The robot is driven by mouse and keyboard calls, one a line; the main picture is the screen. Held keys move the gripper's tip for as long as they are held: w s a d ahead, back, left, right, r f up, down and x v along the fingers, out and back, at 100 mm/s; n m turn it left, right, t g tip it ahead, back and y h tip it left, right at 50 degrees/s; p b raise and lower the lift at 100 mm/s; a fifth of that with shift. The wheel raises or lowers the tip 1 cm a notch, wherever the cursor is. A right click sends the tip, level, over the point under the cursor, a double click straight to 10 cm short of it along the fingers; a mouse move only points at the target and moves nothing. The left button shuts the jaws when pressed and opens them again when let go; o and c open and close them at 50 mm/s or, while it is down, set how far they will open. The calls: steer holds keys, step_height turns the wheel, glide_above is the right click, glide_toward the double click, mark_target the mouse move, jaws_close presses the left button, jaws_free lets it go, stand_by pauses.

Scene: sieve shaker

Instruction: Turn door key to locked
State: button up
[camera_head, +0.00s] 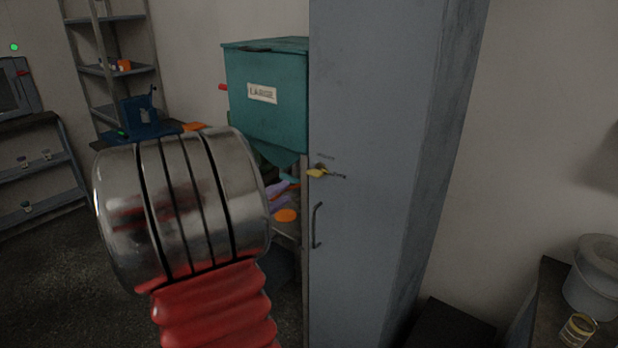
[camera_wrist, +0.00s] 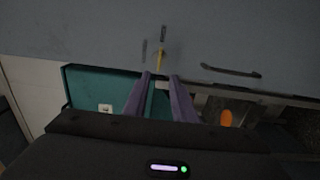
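The grey cabinet door (camera_head: 375,110) stands at the centre right of the head view and fills the top of the wrist view. A small yellow key (camera_head: 316,173) is in it, above the door handle (camera_head: 317,225). In the wrist view the key (camera_wrist: 160,59) lies just beyond the gap between my fingertips. My gripper (camera_wrist: 161,76) has two purple fingers, which stand apart with nothing between them. In the head view the gripper (camera_head: 288,193) is left of the key and slightly lower. Small dark marks lie beside the key; I cannot read them.
A teal bin (camera_head: 262,110) with a "LARGE" label stands left of the door, behind the gripper. An orange disc (camera_head: 286,215) lies below the bin. A shelf rack (camera_head: 112,70) is at the back left. A grey bucket (camera_head: 598,277) and a tin (camera_head: 578,330) are at the lower right.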

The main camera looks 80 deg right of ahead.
mark_target(311, 175)
steer(key=x, duration=1.2)
steer(key=shift+s, duration=0.1)
steer(key=shift+c, duration=0.3)
jaws_close()
